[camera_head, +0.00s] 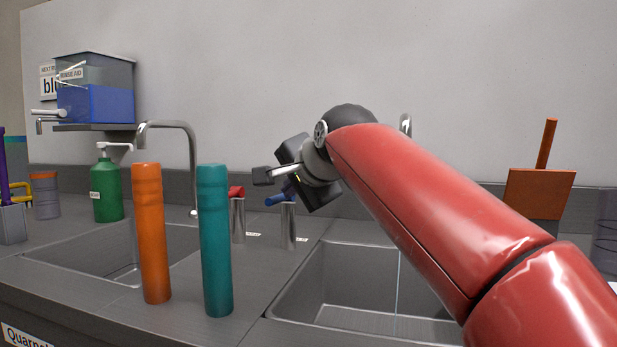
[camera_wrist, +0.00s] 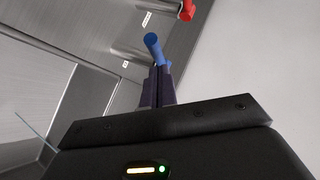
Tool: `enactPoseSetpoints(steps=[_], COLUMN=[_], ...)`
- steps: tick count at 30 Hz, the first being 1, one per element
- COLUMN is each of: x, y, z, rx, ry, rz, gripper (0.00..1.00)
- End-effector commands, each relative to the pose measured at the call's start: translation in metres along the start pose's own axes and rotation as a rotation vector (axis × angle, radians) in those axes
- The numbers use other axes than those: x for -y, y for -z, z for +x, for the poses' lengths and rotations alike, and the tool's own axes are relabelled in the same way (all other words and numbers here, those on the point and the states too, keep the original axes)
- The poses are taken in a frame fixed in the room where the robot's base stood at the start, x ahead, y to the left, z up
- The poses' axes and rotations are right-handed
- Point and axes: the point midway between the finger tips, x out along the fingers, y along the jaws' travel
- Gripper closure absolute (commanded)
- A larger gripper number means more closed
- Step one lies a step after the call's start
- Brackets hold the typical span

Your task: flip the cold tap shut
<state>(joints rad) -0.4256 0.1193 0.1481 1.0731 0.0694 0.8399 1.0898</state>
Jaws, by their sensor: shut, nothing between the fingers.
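The cold tap has a blue lever (camera_head: 278,199) on a short metal post (camera_head: 288,228), between the two sinks. In the wrist view the blue lever (camera_wrist: 153,44) lies just beyond my fingertips, which overlap its near part.
A red-levered tap (camera_head: 237,192) stands just left of the blue one. An orange bottle (camera_head: 151,235) and a teal bottle (camera_head: 214,240) stand on the counter in front. A curved spout (camera_head: 190,150) rises behind the left sink (camera_head: 75,245); the right sink (camera_head: 345,290) is below my arm.

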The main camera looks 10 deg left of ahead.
Motion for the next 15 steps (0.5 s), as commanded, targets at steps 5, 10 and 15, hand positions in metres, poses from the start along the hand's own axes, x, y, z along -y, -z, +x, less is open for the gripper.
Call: enactPoseSetpoints(steps=[5, 10, 15], x=[-0.0011, -0.001, -0.0015], y=[-0.0078, -0.0083, -0.0085], z=[0.0084, 0.009, 0.0092], rx=[0.001, -0.001, -0.001], ry=[-0.003, -0.002, -0.003], rz=[0.001, 0.001, 0.001], gripper=[1.0, 1.0, 1.0])
